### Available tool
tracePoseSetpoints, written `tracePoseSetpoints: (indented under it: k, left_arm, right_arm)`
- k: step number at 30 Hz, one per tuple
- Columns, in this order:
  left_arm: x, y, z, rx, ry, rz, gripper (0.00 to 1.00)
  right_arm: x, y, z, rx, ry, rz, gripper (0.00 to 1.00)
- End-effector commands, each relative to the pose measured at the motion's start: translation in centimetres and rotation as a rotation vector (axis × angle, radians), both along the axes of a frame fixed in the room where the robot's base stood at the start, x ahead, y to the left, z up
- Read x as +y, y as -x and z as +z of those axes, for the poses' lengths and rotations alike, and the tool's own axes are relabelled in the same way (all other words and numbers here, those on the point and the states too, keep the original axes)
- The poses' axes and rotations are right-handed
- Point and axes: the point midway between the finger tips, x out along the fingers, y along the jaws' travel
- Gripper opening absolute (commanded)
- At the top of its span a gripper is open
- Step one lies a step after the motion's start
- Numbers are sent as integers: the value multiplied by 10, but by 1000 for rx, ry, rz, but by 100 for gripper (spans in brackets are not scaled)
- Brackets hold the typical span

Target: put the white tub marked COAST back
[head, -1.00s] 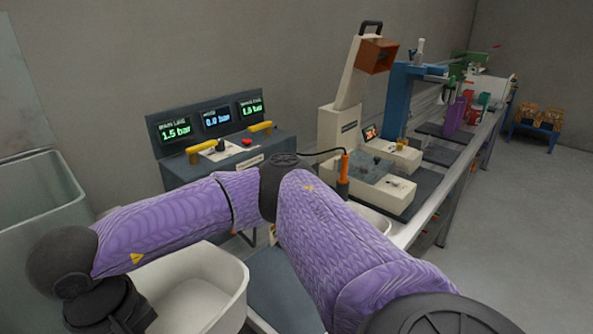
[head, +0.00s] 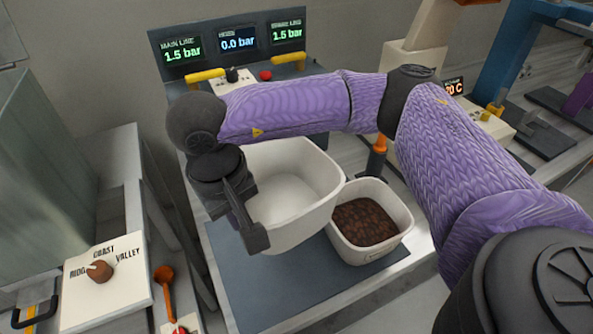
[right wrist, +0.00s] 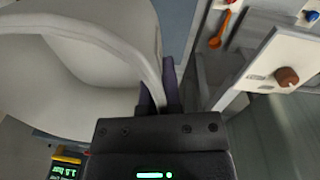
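A large white tub (head: 305,213) stands at or just above the grey mat, empty inside; no COAST mark on it shows. My right gripper (head: 245,215) is at its left rim. In the right wrist view the tub (right wrist: 70,85) fills the left side, and the fingers of my right gripper (right wrist: 160,95) are close together with the tub's rim between them, one finger inside and one outside. Whether the tub's base touches the mat is unclear. My left gripper is not in view.
A smaller white tub (head: 395,246) with brown granules stands close to the right. The grey mat (head: 245,290) is bare in front. At left are a knob panel (head: 75,300) reading COAST and VALLEY and an orange scoop (head: 165,285). A gauge console (head: 230,42) stands behind.

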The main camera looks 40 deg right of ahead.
Motion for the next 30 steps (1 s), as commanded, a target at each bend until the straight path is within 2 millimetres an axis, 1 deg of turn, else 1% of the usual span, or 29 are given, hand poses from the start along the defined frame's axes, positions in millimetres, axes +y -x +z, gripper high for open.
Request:
tracePoseSetpoints:
  k: [3,8,12,18,20,25,27,30]
  left_arm:
    - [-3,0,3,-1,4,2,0]
    - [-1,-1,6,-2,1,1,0]
    - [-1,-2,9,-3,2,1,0]
    - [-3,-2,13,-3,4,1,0]
    - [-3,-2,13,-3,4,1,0]
    - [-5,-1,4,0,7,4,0]
    - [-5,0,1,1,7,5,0]
    - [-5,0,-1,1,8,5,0]
  right_arm:
    - [6,-8,-8,5,-2,-59,0]
    - [12,-19,-24,6,-3,-171,0]
    - [16,-26,-43,7,-1,-309,0]
    - [15,-27,-73,4,0,-502,0]
    - [14,-26,-80,1,0,-539,0]
    - [14,-25,-124,2,3,-569,0]
    - [14,-25,-138,0,2,-567,0]
    - [14,-26,-151,-1,2,-566,0]
